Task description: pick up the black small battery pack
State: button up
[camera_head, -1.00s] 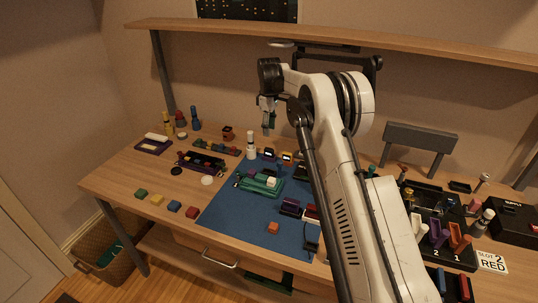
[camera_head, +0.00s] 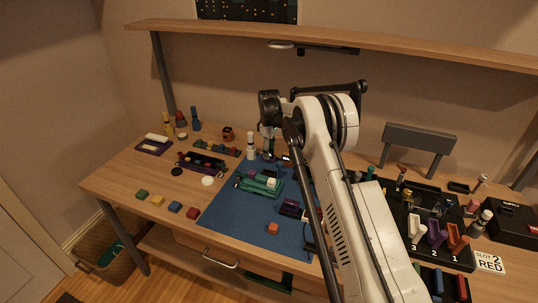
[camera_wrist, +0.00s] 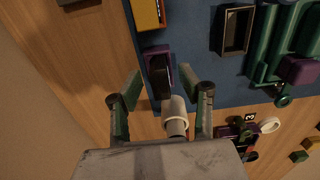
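In the wrist view, a small black block (camera_wrist: 160,76), which looks like the battery pack, lies with a purple piece (camera_wrist: 155,52) at the edge of the blue mat. My gripper (camera_wrist: 167,92) is open above it, with one finger on each side in the picture and nothing held. A white bottle (camera_wrist: 174,106) also shows between the fingers, close to the black block. In the head view my gripper (camera_head: 268,148) hangs just right of the white bottle (camera_head: 250,147), over the back of the mat. The arm and gripper hide the block there.
A yellow block (camera_wrist: 149,14) and a black open tray (camera_wrist: 236,30) lie close by. The green assembly (camera_head: 261,184) sits on the blue mat (camera_head: 232,214). A black rack with numbered slots (camera_head: 426,250) is at right. The shelf (camera_head: 400,48) runs above the table.

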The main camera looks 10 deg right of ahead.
grip_shut()
dwell(0.4)
jog(key=shift+r, duration=0.4)
jog(key=r, duration=0.3)
jog(key=shift+s+a+r+b, duration=0.2)
jog(key=shift+a+r+b, duration=0.1)
jog(key=shift+a+b, duration=0.1)
jog(key=s+a+r+b, duration=0.1)
jog(key=s+a+r, duration=0.45)
jog(key=a, duration=0.35)
jog(key=s+d+f, duration=0.1)
jog(key=s+d, duration=0.3)
jog(key=d, duration=0.3)
jog(key=shift+d+p, duration=0.25)
jog(key=shift+p, duration=0.1)
jog(key=shift+f, duration=0.1)
